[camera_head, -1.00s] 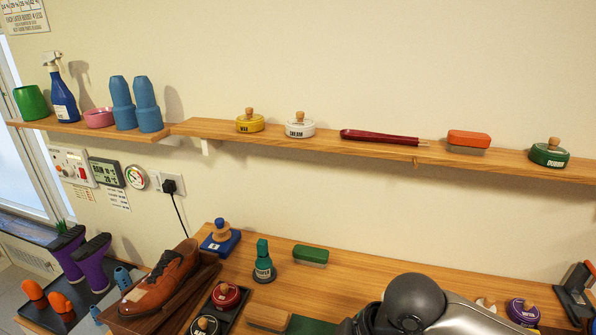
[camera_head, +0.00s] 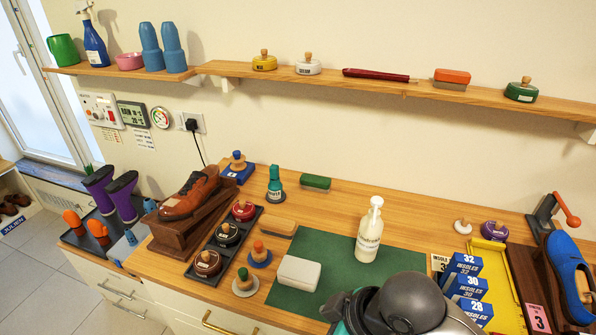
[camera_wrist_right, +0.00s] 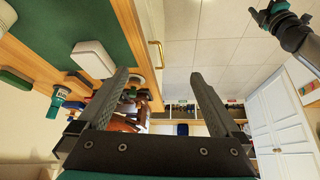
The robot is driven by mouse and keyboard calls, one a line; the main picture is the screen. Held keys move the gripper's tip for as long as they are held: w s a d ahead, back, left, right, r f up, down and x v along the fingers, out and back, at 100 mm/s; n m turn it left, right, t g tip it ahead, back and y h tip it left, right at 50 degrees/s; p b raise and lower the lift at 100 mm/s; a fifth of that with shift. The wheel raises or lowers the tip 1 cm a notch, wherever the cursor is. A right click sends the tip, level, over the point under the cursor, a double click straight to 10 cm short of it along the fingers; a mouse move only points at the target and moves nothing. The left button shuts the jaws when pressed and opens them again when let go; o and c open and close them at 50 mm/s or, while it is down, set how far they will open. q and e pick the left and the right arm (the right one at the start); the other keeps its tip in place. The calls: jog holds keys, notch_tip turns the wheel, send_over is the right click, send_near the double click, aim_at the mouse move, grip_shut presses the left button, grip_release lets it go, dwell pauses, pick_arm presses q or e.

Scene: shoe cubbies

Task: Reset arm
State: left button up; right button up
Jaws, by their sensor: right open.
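My right gripper (camera_wrist_right: 160,73) fills the lower part of the right wrist view. Its two dark fingers are wide apart with nothing between them. In the head view my right arm (camera_head: 412,302) shows as a grey rounded joint at the bottom edge, over the front of the bench; its fingers are hidden there. In the right wrist view part of another arm of mine (camera_wrist_right: 297,35) shows at the top right; whether its jaws are open is unclear. My left arm is not in the head view.
The wooden bench holds a green mat (camera_head: 320,250) with a white bottle (camera_head: 369,232) and a white box (camera_head: 298,273). A brown shoe (camera_head: 190,194) is left, blue insole boxes (camera_head: 466,282) and a yellow tray (camera_head: 497,275) right. A wall shelf (camera_head: 330,82) runs above.

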jog(key=s+d+f+m+h, duration=0.55)
jog(key=s+d+m, duration=0.45)
jog(key=d, duration=0.3)
notch_tip(320, 180, down, 27)
jog(key=s+b, duration=0.3)
jog(key=b, duration=0.1)
pick_arm(q)
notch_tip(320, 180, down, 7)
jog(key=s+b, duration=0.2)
jog(key=b, duration=0.1)
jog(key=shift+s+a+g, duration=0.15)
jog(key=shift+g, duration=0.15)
pick_arm(e)
jog(key=s+d+f+g, duration=0.2)
jog(key=s+f, duration=1.2)
jog(key=f, duration=0.1)
jog(key=shift+s+d+f, duration=0.2)
jog(key=shift+f, duration=0.15)
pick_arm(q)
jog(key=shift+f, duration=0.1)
